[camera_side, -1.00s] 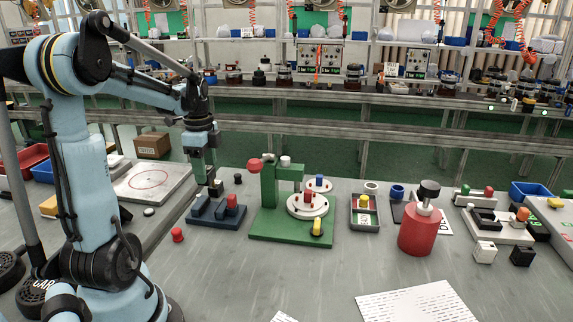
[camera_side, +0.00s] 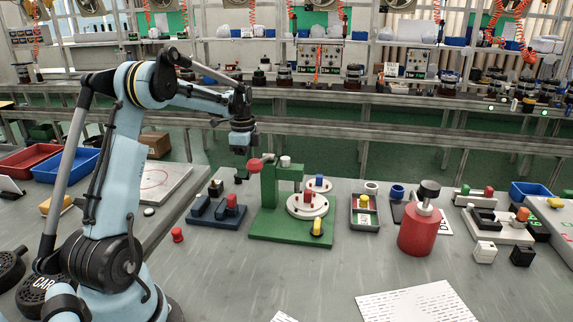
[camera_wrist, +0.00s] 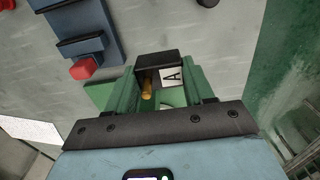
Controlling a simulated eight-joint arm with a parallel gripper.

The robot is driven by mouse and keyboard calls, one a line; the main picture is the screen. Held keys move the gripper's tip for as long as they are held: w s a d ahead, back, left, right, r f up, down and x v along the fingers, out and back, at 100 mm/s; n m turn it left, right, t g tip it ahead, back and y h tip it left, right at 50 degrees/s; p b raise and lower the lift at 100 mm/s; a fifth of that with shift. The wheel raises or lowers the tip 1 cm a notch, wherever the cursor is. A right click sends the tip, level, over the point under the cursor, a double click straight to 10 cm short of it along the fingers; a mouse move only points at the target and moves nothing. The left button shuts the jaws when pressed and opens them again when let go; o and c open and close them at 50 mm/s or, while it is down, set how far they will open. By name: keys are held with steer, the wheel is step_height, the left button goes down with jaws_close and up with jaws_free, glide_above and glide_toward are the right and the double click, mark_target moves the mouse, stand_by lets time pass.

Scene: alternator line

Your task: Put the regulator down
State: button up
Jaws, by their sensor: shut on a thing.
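My gripper (camera_wrist: 160,92) is shut on the regulator (camera_wrist: 158,61), a dark block between the green fingers in the wrist view. A white face with a letter A and a brass-coloured cylinder show below its dark edge. In the side view my gripper (camera_side: 242,168) is raised behind the blue fixture (camera_side: 203,209), left of the green stand (camera_side: 268,190). I cannot tell the held regulator from a small dark piece there. The blue fixture also shows at upper left in the wrist view (camera_wrist: 82,45), with a red knob (camera_wrist: 83,67) on it.
A dark knob (camera_side: 215,187) stands at the back of the blue fixture. A grey tray (camera_side: 365,219) and a red cylinder (camera_side: 417,232) are to the right.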

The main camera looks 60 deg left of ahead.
steer(key=shift+f, duration=3.55)
steer(key=o, duration=1.1)
steer(key=shift+f, duration=0.1)
steer(key=shift+c, duration=0.2)
step_height(320, 180, up, 12)
steer(key=shift+r, duration=0.2)
